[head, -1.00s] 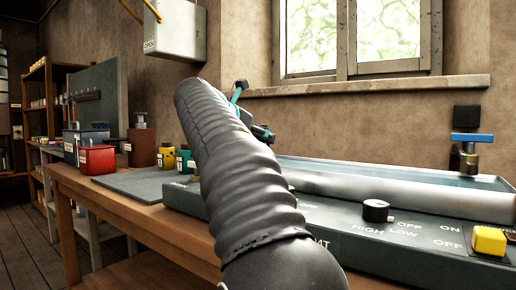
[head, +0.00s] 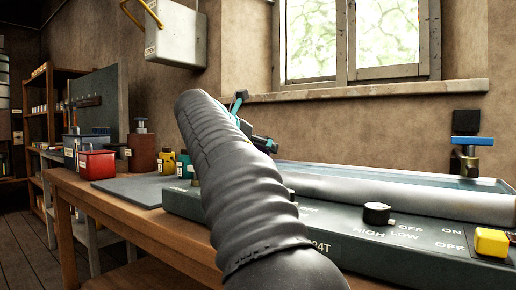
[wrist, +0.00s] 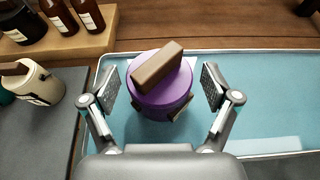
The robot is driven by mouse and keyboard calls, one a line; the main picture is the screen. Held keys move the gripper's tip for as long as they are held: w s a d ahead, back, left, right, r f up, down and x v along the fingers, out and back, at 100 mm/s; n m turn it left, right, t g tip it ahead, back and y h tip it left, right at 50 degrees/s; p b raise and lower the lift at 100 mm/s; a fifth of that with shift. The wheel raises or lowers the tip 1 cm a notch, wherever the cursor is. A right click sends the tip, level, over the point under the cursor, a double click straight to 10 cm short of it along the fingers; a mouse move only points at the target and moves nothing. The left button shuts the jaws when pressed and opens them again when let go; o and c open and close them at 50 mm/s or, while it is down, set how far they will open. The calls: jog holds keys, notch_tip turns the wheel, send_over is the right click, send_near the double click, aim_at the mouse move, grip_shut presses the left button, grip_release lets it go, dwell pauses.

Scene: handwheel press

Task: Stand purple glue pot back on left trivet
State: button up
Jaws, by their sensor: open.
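The purple glue pot (wrist: 165,100) is between the two fingers of my gripper (wrist: 160,86) in the wrist view. Its round purple top faces the camera, with a brown block-shaped bar (wrist: 156,64) across it. My fingers are open, one on each side, with gaps to the pot. The pot is over the blue surface of the long bath (wrist: 255,100). Small brownish pieces show at its lower edge; I cannot tell whether they belong to a trivet. No trivet shows clearly. In the head view my arm hides the pot and most of my gripper.
A cream labelled pot (wrist: 35,85) stands left of the bath. Brown bottles (wrist: 85,12) stand on a wooden board behind. In the head view, a control panel with a black knob (head: 376,214) and yellow switch (head: 491,242) fronts the bath. A red box (head: 97,164) sits further left.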

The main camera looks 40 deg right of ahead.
jog(key=p+v, duration=0.2)
jog(key=v, duration=1)
